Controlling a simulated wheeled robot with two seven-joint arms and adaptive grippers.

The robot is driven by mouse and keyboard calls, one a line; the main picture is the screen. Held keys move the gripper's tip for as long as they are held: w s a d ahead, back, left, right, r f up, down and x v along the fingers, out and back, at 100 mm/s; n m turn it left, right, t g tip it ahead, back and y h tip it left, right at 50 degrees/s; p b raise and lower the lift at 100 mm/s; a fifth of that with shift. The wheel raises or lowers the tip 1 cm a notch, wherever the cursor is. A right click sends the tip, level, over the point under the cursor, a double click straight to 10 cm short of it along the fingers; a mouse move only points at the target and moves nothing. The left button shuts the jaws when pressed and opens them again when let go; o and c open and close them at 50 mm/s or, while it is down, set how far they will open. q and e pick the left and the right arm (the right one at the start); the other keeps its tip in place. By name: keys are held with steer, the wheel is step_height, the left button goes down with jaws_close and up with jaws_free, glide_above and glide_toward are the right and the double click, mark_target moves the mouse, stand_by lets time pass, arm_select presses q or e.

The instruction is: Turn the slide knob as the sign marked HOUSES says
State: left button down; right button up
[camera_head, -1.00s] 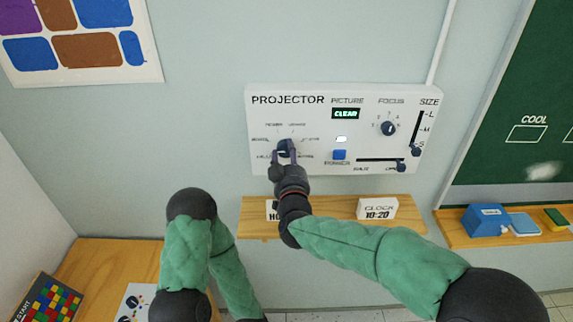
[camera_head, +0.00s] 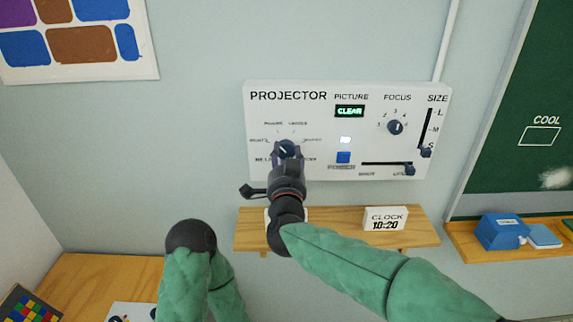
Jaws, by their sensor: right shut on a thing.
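The slide knob (camera_head: 287,147) is a dark round dial at the left of the white projector panel (camera_head: 360,145), ringed by small labels. The labels are too small to read surely. My right gripper (camera_head: 287,153) is shut on the knob from below, its fingers on either side. The knob's top shows, with a light pointer mark whose exact direction I cannot tell. A white block on the shelf, probably the HOUSES sign, is almost wholly hidden behind my right wrist. My left arm is at the bottom left, but its gripper is out of view.
The panel also has a focus dial (camera_head: 395,127), a blue button (camera_head: 343,157), a size slider (camera_head: 426,152), a lower slider (camera_head: 410,170) and a display reading CLEAR (camera_head: 349,111). A clock block (camera_head: 386,218) reading 10:20 stands on the wooden shelf (camera_head: 345,239) below.

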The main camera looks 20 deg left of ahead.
steer(key=m+b, duration=0.1)
steer(key=m, duration=0.1)
steer(key=m+b, duration=0.1)
steer(key=m, duration=0.1)
steer(key=f+m+b, duration=0.1)
steer(key=m, duration=0.1)
steer(key=shift+a+f+h, duration=0.1)
steer(key=shift+a+h, duration=0.2)
steer(key=m+b, duration=0.1)
steer(key=m, duration=0.2)
steer(key=m+b, duration=0.1)
steer(key=m, duration=0.2)
steer(key=shift+s+r+m+h+b, duration=0.1)
steer(key=shift+r+m+h+b, duration=0.1)
steer(key=shift+m+h+b, duration=0.2)
steer(key=m+b, duration=0.1)
steer(key=m, duration=0.1)
steer(key=m+b, duration=0.1)
steer(key=m, duration=0.2)
steer(key=shift+r+m+g, duration=0.2)
steer(key=shift+m+g, duration=0.1)
steer(key=shift+g, duration=0.1)
steer(key=m+b, duration=0.1)
steer(key=m, duration=0.2)
steer(key=shift+r, duration=0.15)
steer(key=shift+r+m, duration=0.15)
steer(key=shift+m, duration=0.75)
steer(key=shift+r, duration=0.1)
steer(key=shift+d+r, duration=0.1)
